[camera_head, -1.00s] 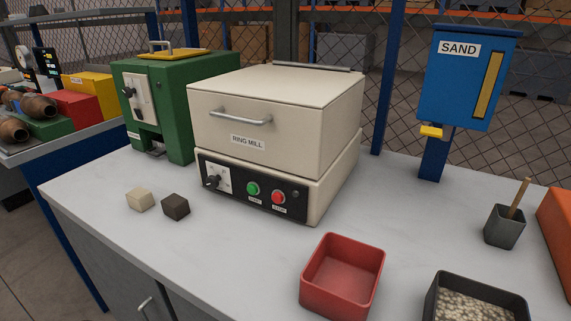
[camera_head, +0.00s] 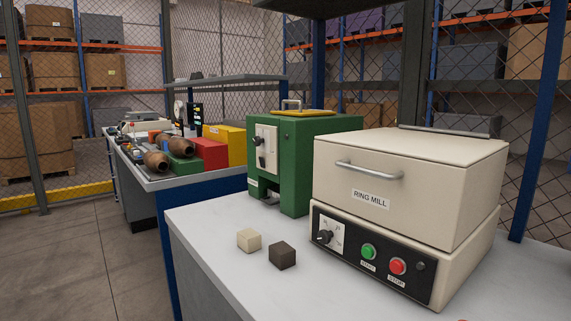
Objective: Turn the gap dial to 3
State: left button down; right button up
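A green machine (camera_head: 300,165) with a yellow lid stands at the back of the white bench. A white plate (camera_head: 266,147) with a dark knob (camera_head: 262,141) is on its front; the marks on it are too small to read. A cream ring mill (camera_head: 400,190) stands to its right and carries another dark knob (camera_head: 325,237) on its front panel. No lettering tells which knob is the gap dial. Neither of my grippers shows in the view.
A beige cube (camera_head: 249,240) and a dark cube (camera_head: 283,255) lie on the white bench (camera_head: 222,262) before the machines. A second bench with red (camera_head: 208,153) and yellow boxes stands left. Open floor (camera_head: 75,260) lies at the left.

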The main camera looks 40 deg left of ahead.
aim_at(258, 141)
jog(key=u, duration=1.3)
jog(key=i+j+z, duration=0.15)
jog(key=z, duration=0.15)
jog(key=j+z, duration=0.35)
jog(key=i+j+z, duration=0.15)
jog(key=j+z, duration=0.15)
jog(key=j, duration=0.1)
